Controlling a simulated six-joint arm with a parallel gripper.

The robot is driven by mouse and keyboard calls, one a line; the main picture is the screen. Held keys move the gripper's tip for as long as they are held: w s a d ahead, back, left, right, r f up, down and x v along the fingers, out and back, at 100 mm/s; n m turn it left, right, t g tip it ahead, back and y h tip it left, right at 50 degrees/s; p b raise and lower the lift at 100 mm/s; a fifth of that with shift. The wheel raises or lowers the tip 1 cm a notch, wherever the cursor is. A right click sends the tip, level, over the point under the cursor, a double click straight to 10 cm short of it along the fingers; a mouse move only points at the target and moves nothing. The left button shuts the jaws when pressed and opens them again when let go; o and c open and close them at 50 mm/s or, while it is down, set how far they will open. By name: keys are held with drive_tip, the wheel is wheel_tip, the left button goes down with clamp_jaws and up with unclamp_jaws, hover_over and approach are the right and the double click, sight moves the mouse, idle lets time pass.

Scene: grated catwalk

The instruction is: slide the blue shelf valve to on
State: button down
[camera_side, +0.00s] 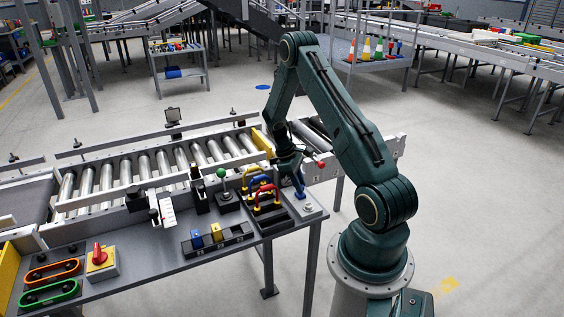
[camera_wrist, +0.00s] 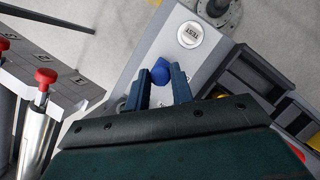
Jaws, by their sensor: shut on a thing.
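The blue shelf valve (camera_wrist: 160,71) shows as a small blue knob on a light grey plate (camera_wrist: 148,52) in the wrist view. My gripper (camera_wrist: 160,77) is over the plate with its two blue-grey fingers on either side of the knob, shut on it. In the side view my gripper (camera_side: 299,187) reaches down to the right end of the bench, and the valve cannot be told apart from the fingers there. The fingers hide part of the valve and any on or off marks.
A round TEST button (camera_wrist: 189,34) sits on the plate beyond the valve. Left of my gripper stand red, blue and yellow handles (camera_side: 266,193) and a green ball knob (camera_side: 221,173). A red ball knob (camera_side: 321,164) is close on the right. A roller conveyor (camera_side: 150,169) runs behind.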

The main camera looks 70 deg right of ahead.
sight(294, 191)
drive_tip(key=shift+w+d, duration=1.2)
drive_tip(key=c, duration=1.2)
unclamp_jaws()
drive_tip(key=shift+c, duration=0.2)
drive_tip(key=v, duration=1.4)
drive_tip(key=shift+s, duration=0.1)
